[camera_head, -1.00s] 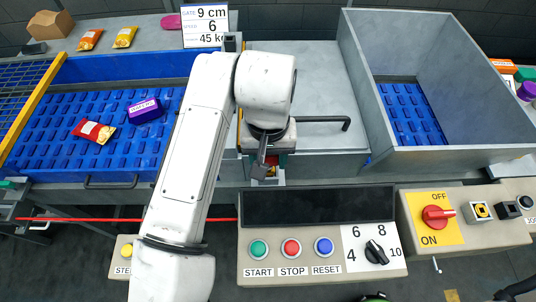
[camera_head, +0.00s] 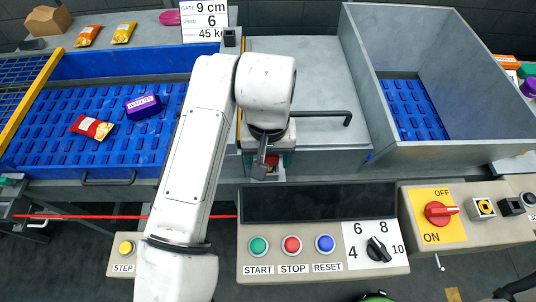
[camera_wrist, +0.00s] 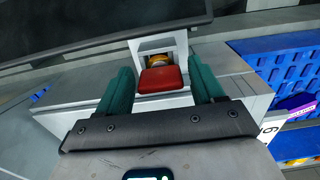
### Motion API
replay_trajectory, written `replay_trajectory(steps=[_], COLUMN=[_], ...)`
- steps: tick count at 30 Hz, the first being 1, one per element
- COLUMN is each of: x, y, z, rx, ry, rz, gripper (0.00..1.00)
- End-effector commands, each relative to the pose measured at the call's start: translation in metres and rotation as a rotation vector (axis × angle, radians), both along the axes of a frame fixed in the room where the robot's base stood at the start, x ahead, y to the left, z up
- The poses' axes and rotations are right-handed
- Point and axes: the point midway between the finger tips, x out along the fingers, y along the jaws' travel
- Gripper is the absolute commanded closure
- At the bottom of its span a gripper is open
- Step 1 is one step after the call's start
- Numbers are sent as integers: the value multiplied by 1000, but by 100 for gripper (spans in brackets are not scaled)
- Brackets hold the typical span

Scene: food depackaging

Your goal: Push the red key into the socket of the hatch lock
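The red key (camera_wrist: 162,79) sits between the two green fingers of my gripper (camera_wrist: 162,82) in the wrist view, with a finger close along each side. Just beyond the key is the hatch lock (camera_wrist: 160,48), a pale frame with an orange-yellow part inside. The key's front end is close to that part; I cannot tell whether it is inside the socket. In the head view my gripper (camera_head: 272,162) is at the front of the grey hatch housing, below the black handle (camera_head: 325,116). My wrist hides most of the lock there.
The control panel (camera_head: 297,244) with buttons and a dark display lies just in front of my gripper. A blue conveyor (camera_head: 60,131) with a red packet (camera_head: 92,127) and purple box (camera_head: 143,107) is to the left. A grey bin (camera_head: 470,75) is to the right.

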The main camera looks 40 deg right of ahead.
Motion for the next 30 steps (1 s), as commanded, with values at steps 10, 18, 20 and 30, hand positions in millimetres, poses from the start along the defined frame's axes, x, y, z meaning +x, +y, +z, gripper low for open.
replay_trajectory(steps=[10, 18, 20, 30], x=[0, 1, 1, 1], y=[0, 0, -1, 0], z=[0, 29, 42, 98], rx=[0, 0, 0, 2], ry=[0, -3, -4, -2], rz=[0, -2, -3, -2], gripper=[22, 22, 22, 22])
